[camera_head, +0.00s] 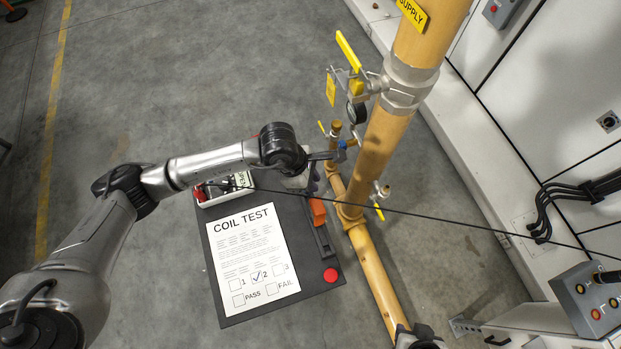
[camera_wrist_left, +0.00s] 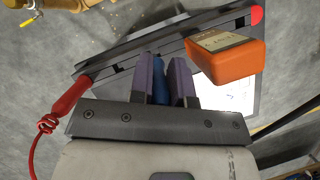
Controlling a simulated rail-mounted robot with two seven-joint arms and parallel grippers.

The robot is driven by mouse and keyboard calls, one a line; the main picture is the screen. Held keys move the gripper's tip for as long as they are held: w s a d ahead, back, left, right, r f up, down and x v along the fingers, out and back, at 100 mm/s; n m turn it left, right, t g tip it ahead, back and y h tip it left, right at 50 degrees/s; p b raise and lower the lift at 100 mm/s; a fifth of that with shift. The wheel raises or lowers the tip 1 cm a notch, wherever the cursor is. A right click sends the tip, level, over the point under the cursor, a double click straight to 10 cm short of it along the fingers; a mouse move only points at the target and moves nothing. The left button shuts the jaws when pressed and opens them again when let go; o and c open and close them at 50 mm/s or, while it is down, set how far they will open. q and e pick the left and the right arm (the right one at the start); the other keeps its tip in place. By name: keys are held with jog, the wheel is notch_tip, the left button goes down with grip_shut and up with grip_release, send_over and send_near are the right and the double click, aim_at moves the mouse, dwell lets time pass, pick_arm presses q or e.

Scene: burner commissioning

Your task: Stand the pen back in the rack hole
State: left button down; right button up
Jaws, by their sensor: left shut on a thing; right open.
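My left gripper (camera_head: 314,181) is above the far right corner of the dark test board (camera_head: 212,262). In the left wrist view its two purple fingers are shut on a blue, pen-like thing (camera_wrist_left: 160,80), seen nearly end-on between them. I take this to be the pen; its tip is hidden. In the head view the wrist and fingers mostly hide it. A white box (camera_head: 228,198) with red and black items stands at the board's far left corner; I cannot make out a rack hole. My right gripper is not clearly in view.
An orange block (camera_head: 318,212) is close to the left gripper, beside a dark rail (camera_head: 323,241). A red probe (camera_wrist_left: 72,96) with a cable is left in the wrist view. The COIL TEST sheet (camera_head: 250,245) lies on the board. The yellow pipe (camera_head: 373,165) stands right of the gripper.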

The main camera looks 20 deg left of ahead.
pick_arm(q)
jog(key=shift+f, duration=0.3)
jog(key=shift+f+b, duration=1.35)
jog(key=shift+f, duration=0.1)
jog(key=shift+r, duration=0.25)
jog(key=shift+r+p, duration=0.95)
jog(key=shift+r, duration=0.7)
jog(key=shift+p, duration=0.3)
